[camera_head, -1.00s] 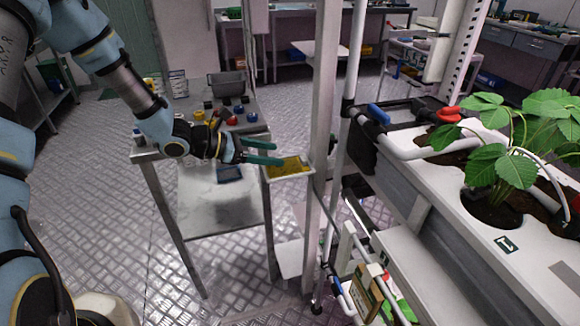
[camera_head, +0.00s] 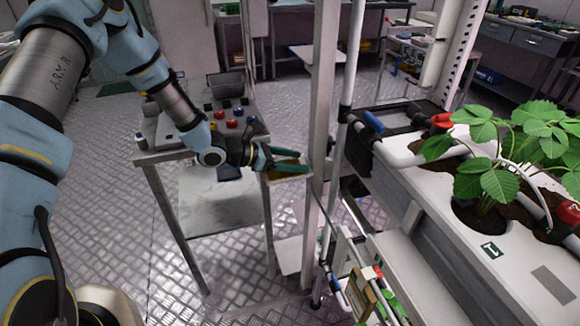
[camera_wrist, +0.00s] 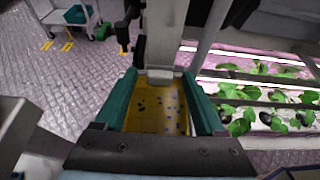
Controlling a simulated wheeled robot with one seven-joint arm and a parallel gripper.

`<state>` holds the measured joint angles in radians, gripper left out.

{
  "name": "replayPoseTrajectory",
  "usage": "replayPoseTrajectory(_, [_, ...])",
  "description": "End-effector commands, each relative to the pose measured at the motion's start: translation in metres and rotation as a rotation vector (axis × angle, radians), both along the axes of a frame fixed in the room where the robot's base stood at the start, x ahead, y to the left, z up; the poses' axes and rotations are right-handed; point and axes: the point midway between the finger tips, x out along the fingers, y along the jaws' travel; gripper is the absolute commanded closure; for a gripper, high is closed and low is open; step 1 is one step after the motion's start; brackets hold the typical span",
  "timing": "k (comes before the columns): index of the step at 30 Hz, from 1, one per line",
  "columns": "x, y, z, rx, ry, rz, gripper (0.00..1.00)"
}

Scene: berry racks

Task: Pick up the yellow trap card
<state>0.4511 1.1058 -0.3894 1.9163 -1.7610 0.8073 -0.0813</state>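The yellow trap card (camera_wrist: 157,107) shows in the wrist view as a yellow sheet with dark specks. Its far edge is at a pale clip or bracket on the upright post. My gripper (camera_wrist: 161,100) has its two teal fingers apart, one along each side of the card. I cannot tell whether the fingers touch the card's edges. In the head view my gripper (camera_head: 291,160) is by the post, and only a small strip of the card (camera_head: 287,153) shows around the fingers.
The white upright post (camera_head: 318,110) stands just beyond the card. A plant rack (camera_head: 440,200) with leafy plants is to the right. A metal cart (camera_head: 165,157) with buttons and a grey bin (camera_head: 226,85) stands behind my arm.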

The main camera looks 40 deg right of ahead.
Motion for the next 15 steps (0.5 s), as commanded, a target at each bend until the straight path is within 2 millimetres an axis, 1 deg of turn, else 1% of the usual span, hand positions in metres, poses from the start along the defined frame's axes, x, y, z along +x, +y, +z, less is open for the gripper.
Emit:
replayPoseTrajectory(1, [0.0,0.0001,0.0,0.0,0.0,0.0,0.35])
replayPoseTrajectory(2, [0.0,0.0001,0.0001,0.0,0.0,0.0,0.39])
replayPoseTrajectory(15, [0.0,0.0002,0.0003,0.0,0.0,0.0,0.88])
